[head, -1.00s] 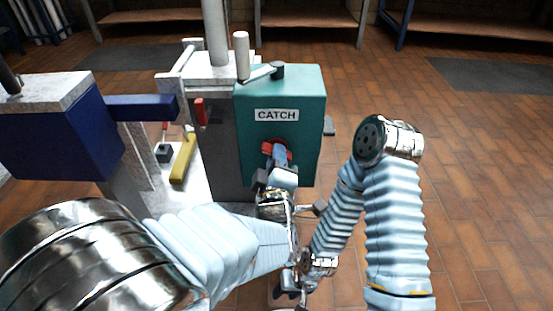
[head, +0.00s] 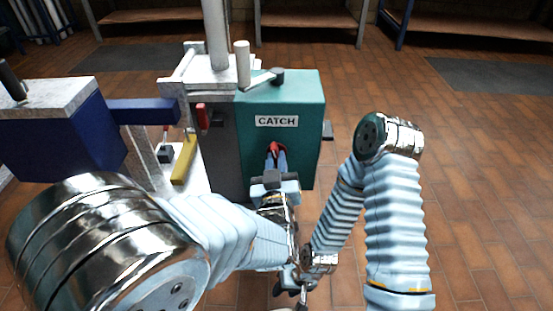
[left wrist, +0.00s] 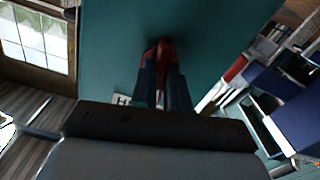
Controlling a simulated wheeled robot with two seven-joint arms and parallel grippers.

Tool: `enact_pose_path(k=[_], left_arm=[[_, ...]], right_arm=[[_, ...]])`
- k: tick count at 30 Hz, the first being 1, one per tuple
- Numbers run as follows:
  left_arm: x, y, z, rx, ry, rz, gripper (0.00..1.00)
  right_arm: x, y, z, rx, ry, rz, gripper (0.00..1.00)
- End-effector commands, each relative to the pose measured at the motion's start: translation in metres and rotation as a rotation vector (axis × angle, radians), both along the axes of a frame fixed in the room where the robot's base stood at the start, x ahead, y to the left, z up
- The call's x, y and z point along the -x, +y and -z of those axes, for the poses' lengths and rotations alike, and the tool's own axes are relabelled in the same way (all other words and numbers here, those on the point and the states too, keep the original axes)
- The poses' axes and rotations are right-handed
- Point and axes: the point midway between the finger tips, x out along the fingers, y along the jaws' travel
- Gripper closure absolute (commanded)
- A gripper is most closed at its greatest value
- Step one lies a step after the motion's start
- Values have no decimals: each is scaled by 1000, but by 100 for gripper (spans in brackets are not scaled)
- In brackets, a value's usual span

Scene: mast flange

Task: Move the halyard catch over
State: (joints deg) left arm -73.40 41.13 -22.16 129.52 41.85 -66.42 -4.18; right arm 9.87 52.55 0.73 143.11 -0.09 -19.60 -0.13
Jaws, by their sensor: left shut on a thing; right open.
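The halyard catch is a small red lever (head: 273,148) on the front of a teal box (head: 308,110), below a white CATCH label (head: 277,121). My left gripper (head: 276,160) is shut on the red lever from the front. In the left wrist view its two dark fingers (left wrist: 164,85) close around the red lever (left wrist: 162,50) against the teal face (left wrist: 110,45), and hide part of the lever. My right gripper (head: 291,288) is low in the head view, below the left one, open and apart from the box; its tips are hard to make out.
A grey lever handle (head: 262,79) and a white post (head: 242,63) stand at the box top. A blue block (head: 60,140) with an arm, a small red handle (head: 203,117) and a yellow bar (head: 184,160) are at left. The brick floor on the right is clear.

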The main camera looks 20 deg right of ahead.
Motion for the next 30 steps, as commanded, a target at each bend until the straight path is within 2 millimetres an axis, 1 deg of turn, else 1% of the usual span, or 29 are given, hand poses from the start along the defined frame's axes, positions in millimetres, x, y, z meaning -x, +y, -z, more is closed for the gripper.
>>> enact_pose_path(k=[1, 6, 12, 29, 30], left_arm=[[-2, 1, -4, -27, -14, -4, 100], [-2, 0, -4, -118, -41, -4, 100], [-2, 0, -3, -182, -60, -5, 100], [-2, 0, -3, -212, -70, -5, 100], [-2, 0, -3, -212, -70, -5, 82]], right_arm=[[0, 0, -3, 0, 1, 0, 57], [0, 0, -7, 1, -1, 0, 57], [0, -1, -9, 2, -1, 1, 57], [0, -1, -10, 2, -1, 2, 57], [0, -1, -10, 2, -1, 2, 57]])
